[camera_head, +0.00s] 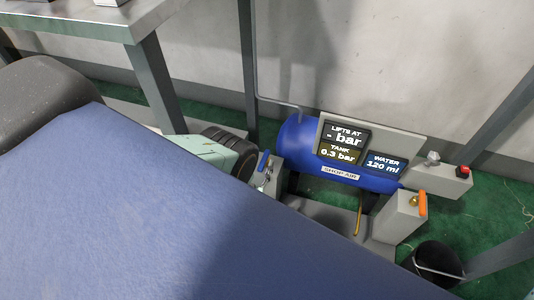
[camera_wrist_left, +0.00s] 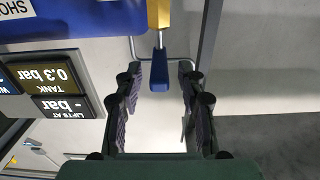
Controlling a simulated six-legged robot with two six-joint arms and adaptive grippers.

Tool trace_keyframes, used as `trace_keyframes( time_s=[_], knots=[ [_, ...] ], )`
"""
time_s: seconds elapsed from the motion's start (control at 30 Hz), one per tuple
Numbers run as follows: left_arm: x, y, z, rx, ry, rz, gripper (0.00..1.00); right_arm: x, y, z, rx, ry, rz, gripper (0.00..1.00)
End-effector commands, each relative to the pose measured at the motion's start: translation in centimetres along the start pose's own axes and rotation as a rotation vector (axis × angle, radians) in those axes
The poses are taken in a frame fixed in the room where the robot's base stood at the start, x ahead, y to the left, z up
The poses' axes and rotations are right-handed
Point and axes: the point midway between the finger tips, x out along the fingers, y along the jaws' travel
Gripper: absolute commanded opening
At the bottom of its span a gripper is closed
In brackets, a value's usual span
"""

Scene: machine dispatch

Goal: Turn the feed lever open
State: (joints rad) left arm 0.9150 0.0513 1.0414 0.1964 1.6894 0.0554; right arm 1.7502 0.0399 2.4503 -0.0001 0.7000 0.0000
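A blue lever (camera_head: 264,160) sits at the left end of the blue tank, on a grey block. In the left wrist view the blue lever (camera_wrist_left: 158,78) hangs from a brass-coloured fitting (camera_wrist_left: 160,16). My left gripper (camera_wrist_left: 160,72) is open, with its dark ribbed fingers on either side of the lever in that picture. I see no contact, and the depth between fingers and lever is unclear. An orange lever (camera_head: 422,203) stands on another grey block to the right. No label tells which is the feed lever. My right gripper is not in view.
The blue tank (camera_head: 297,143) carries displays reading 0.3 bar (camera_head: 338,153) and water 120 ml (camera_head: 386,165). A red button (camera_head: 464,171) sits on a grey box at the right. A black bucket (camera_head: 436,262) stands below. A grey table (camera_head: 130,22) is upper left.

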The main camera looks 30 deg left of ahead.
Motion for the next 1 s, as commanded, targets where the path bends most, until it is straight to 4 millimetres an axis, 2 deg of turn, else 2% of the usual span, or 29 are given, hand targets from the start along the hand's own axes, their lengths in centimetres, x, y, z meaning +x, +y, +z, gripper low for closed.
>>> trace_keyframes(
  time_s=[0.1,0.3,0.7,1.0],
  knots=[
    [2.0,0.0,0.2,0.0,0.003,-0.001,0.4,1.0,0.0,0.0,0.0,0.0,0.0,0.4],
    [4.5,0.1,0.2,0.0,0.001,-0.001,0.4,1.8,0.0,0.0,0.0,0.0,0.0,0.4],
    [5.6,0.1,0.0,0.0,-0.001,0.0,0.4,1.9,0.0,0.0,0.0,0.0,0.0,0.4],
    [5.5,0.1,0.0,0.0,-0.001,0.0,0.14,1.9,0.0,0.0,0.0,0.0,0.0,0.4]
  ],
)
